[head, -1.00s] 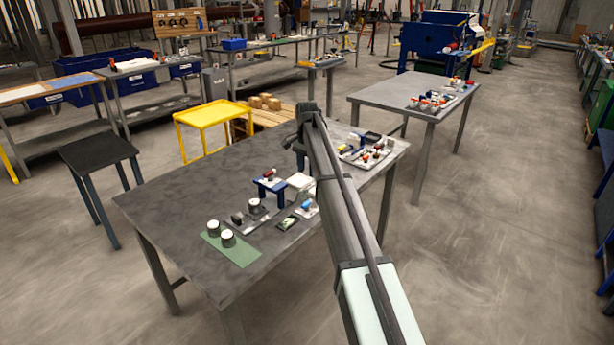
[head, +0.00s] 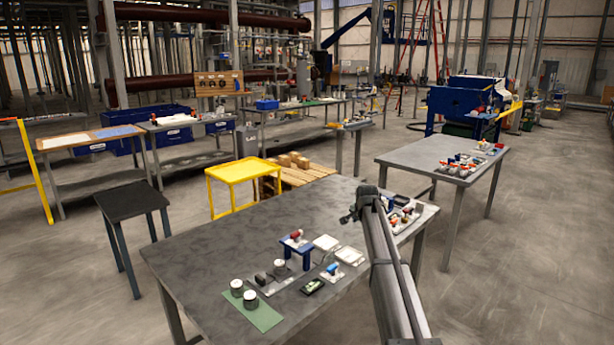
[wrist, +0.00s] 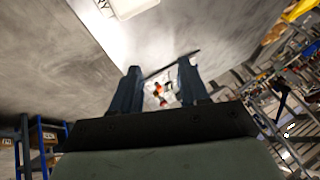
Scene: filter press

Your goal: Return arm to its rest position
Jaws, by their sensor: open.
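My gripper (wrist: 160,88) shows in the wrist view with its two dark fingers apart and nothing between them. In the head view my arm reaches up from the lower right over the grey table (head: 215,248), and its end is above the table's right part. The fingertips are not clear in the head view. Beyond the fingers in the wrist view is a tray of small coloured parts (wrist: 165,95), apart from them.
On the table are a green mat (head: 263,316) with white-topped cylinders, a blue stand (head: 297,253) and white trays (head: 349,256). A second grey table (head: 420,158) stands to the right. A black stool (head: 131,202) and a yellow stand (head: 240,173) are behind left.

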